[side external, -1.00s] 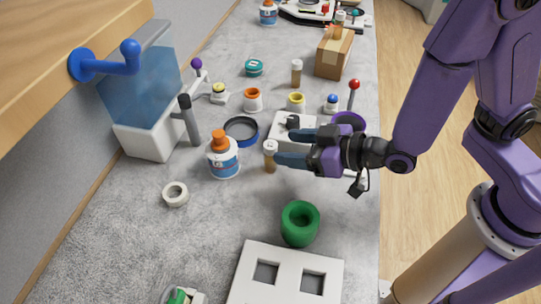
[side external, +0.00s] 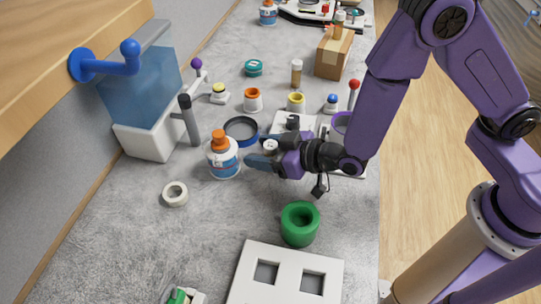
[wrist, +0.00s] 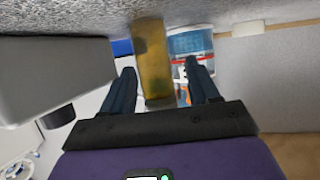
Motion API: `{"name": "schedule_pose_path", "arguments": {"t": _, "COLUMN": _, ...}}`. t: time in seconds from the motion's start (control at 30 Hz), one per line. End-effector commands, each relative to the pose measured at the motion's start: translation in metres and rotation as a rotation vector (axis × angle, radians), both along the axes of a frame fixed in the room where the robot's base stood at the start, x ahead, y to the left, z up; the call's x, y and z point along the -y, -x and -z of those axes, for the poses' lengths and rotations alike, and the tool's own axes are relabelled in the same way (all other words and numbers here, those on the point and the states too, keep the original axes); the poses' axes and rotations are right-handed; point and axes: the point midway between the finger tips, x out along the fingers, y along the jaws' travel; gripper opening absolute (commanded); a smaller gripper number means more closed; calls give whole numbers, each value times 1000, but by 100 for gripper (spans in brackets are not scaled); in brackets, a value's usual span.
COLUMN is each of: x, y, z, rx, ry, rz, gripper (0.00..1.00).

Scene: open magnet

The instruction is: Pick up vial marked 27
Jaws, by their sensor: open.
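A small amber vial with a white cap (side external: 270,146) stands on the grey table, mostly hidden by my gripper in the side view. In the wrist view the amber vial (wrist: 153,62) shows between my two blue fingers, nearer the left one in that picture. My gripper (side external: 257,151) is open and low, with a finger on either side of the vial. I see no clear grip on it. A second vial with a white cap (side external: 297,73) stands farther back. I cannot read a number on either one.
A white bottle with an orange cap (side external: 223,158) stands just beyond my fingertips. A blue-rimmed dish (side external: 241,130) and a white device (side external: 292,122) are close behind. A green ring (side external: 300,224) and a white block with square holes (side external: 291,273) lie in front.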

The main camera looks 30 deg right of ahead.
Motion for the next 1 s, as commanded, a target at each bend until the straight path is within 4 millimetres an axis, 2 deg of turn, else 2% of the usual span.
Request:
{"name": "schedule_pose_path", "arguments": {"t": 0.17, "x": 0, "y": 0, "z": 0, "rx": -1, "ry": 1, "rz": 0, "gripper": 60}}
{"name": "schedule_pose_path", "arguments": {"t": 0.2, "x": 0, "y": 0, "z": 0, "rx": -1, "ry": 1, "rz": 0, "gripper": 54}}
{"name": "schedule_pose_path", "arguments": {"t": 0.27, "x": 0, "y": 0, "z": 0, "rx": 0, "ry": 0, "rz": 0, "gripper": 34}}
{"name": "schedule_pose_path", "arguments": {"t": 0.3, "x": 0, "y": 0, "z": 0, "rx": 0, "ry": 0, "rz": 0, "gripper": 21}}
{"name": "schedule_pose_path", "arguments": {"t": 0.37, "x": 0, "y": 0, "z": 0, "rx": -1, "ry": 1, "rz": 0, "gripper": 4}}
{"name": "schedule_pose_path", "arguments": {"t": 0.77, "x": 0, "y": 0, "z": -3, "rx": 1, "ry": -1, "rz": 0, "gripper": 4}}
{"name": "schedule_pose_path", "arguments": {"t": 1.0, "x": 0, "y": 0, "z": -21, "rx": 2, "ry": -3, "rz": 1, "gripper": 4}}
